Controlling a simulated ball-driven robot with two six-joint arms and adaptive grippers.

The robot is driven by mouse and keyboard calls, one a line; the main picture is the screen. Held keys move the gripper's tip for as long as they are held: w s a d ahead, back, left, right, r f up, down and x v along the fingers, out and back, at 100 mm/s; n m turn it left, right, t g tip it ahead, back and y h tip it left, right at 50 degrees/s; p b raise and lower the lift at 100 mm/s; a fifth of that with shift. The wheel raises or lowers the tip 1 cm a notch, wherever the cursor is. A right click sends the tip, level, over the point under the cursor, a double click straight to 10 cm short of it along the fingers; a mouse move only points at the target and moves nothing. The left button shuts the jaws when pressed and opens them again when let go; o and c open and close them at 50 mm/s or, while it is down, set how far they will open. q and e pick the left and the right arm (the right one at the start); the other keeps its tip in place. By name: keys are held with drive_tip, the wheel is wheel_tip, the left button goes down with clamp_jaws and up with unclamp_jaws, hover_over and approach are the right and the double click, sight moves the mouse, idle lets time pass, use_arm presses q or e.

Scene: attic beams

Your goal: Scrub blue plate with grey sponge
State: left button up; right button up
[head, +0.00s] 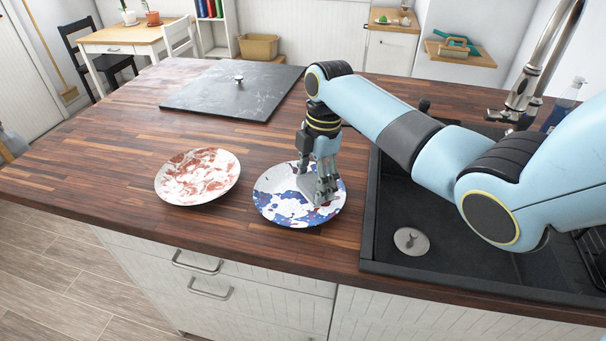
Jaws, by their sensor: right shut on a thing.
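The blue plate (268,203), white with dark blue and reddish blotches, lies on the wooden counter left of the sink. My right gripper (319,192) points down over the right half of this plate, shut on the grey sponge (308,187). The sponge is mostly hidden by the fingers and is low at the plate's surface; I cannot tell for sure whether it touches. My left gripper is not in view.
A second plate (197,176) with red-brown blotches lies to the left. A dark slab with a knob (235,92) lies behind. The black sink (410,215) with a tap (525,90) is at right. The counter (100,165) is clear at left.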

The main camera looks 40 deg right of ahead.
sight(308, 174)
drive_tip(key=shift+s+d, duration=0.2)
drive_tip(key=shift+d, duration=0.1)
drive_tip(key=shift+f, duration=0.1)
drive_tip(key=shift+w+a+p, duration=0.2)
drive_tip(key=shift+w+a, duration=0.15)
drive_tip(key=shift+a, duration=0.75)
drive_tip(key=shift+w+a+p, duration=0.15)
drive_tip(key=shift+w+a, duration=0.2)
drive_tip(key=shift+a, duration=0.8)
drive_tip(key=shift+w+a+p, duration=0.2)
drive_tip(key=shift+w+a, duration=0.15)
drive_tip(key=shift+a, duration=0.75)
drive_tip(key=shift+d, duration=0.15)
drive_tip(key=shift+w+d+b, duration=0.2)
drive_tip(key=shift+d, duration=0.9)
drive_tip(key=shift+w+d+b, duration=0.15)
drive_tip(key=shift+w+d, duration=0.05)
drive_tip(key=shift+d, duration=0.9)
drive_tip(key=shift+w+d+b, duration=0.2)
drive_tip(key=shift+d, duration=0.9)
